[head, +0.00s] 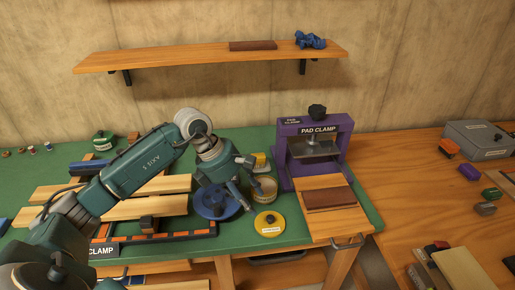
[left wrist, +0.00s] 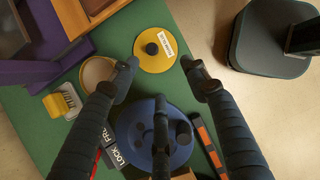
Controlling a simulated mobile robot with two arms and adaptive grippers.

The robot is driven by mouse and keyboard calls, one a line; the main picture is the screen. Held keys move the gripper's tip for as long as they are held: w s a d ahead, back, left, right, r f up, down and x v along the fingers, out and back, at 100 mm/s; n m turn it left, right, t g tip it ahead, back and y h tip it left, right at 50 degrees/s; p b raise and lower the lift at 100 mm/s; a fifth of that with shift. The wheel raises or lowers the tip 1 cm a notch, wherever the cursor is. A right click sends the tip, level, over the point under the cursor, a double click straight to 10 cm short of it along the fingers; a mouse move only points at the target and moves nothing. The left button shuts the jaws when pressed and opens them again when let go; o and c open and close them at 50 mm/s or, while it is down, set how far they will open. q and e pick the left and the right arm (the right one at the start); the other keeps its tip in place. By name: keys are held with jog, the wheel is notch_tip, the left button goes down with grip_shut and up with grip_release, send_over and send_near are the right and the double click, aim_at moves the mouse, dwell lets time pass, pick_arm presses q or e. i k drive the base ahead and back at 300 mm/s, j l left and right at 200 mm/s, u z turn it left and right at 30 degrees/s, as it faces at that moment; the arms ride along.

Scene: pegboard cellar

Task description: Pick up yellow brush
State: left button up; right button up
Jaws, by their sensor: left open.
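The yellow brush (head: 260,161) stands on the green bench top, left of the purple pad clamp and behind a round tin (head: 264,188). In the left wrist view the brush (left wrist: 58,105) shows at the left, a yellow block with pale bristles, outside my fingers. My left gripper (head: 247,191) is open and empty, above the bench in front of the brush. In the left wrist view its fingertips (left wrist: 160,65) spread just below a yellow labelled disc (left wrist: 155,50). My right gripper is in neither view.
The purple pad clamp (head: 285,160) stands right of the brush. A blue round lid (head: 212,204) lies below my left gripper, and the yellow disc (head: 269,224) lies near the front edge.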

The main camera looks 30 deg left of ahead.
aim_at(261, 161)
jog(key=i+j, duration=0.7)
jog(key=i, duration=0.1)
